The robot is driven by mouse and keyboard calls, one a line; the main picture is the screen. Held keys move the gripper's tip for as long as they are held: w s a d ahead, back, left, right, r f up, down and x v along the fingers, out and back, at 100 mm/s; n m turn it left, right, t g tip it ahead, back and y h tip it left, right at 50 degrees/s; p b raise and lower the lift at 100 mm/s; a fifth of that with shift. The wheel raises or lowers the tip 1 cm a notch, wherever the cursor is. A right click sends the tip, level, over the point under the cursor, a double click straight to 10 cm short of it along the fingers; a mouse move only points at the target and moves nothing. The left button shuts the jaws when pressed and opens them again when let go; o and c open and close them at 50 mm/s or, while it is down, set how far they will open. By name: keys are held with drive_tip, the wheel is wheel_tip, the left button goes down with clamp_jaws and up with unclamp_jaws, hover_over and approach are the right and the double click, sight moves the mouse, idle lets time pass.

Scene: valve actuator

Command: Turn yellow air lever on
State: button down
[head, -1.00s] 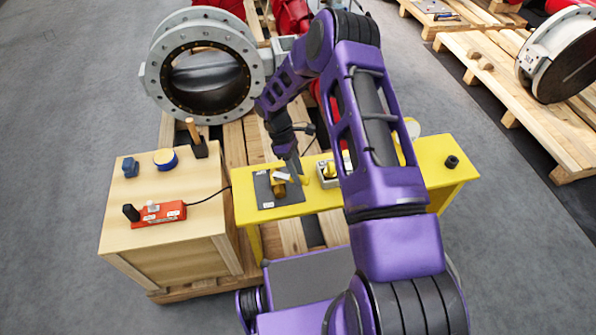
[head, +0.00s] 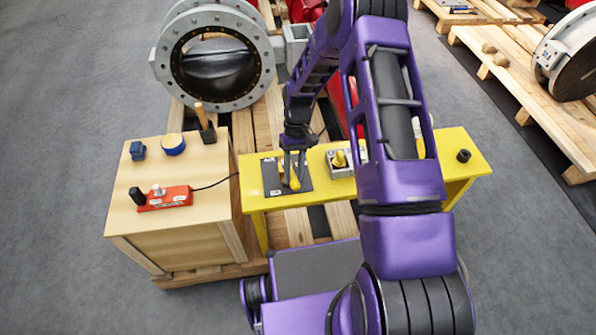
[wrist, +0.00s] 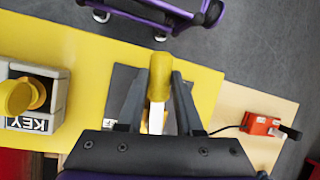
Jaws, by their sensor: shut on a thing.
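The yellow lever (head: 295,183) is on a dark grey plate (head: 270,173) at the left part of the yellow table. In the wrist view the lever (wrist: 159,76) stands out between my two fingers, its rounded yellow end pointing to the top of the picture. My gripper (wrist: 158,88) is shut on the lever, one finger on each side. In the head view my gripper (head: 293,160) comes down onto the plate from above. The lever's base is mostly hidden by the fingers and gripper body.
A grey box with a yellow knob, marked KEY (wrist: 28,123), stands beside the plate on the yellow table (head: 455,150). A wooden crate (head: 140,215) to the left carries a red device (head: 168,198) with a cable. A large flanged valve (head: 262,60) stands behind.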

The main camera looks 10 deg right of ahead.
drive_tip(key=shift+a+m+y, duration=0.4)
drive_tip(key=shift+a+m, duration=0.15)
drive_tip(key=shift+m, duration=0.25)
drive_tip(key=c, duration=0.6)
unclamp_jaws()
drive_tip(key=shift+o, duration=0.2)
drive_tip(key=p+v, duration=0.1)
drive_tip(key=v, duration=1.6)
drive_tip(key=shift+s+r, duration=0.25)
drive_tip(key=shift+r, duration=0.15)
drive_tip(key=shift+t, duration=0.3)
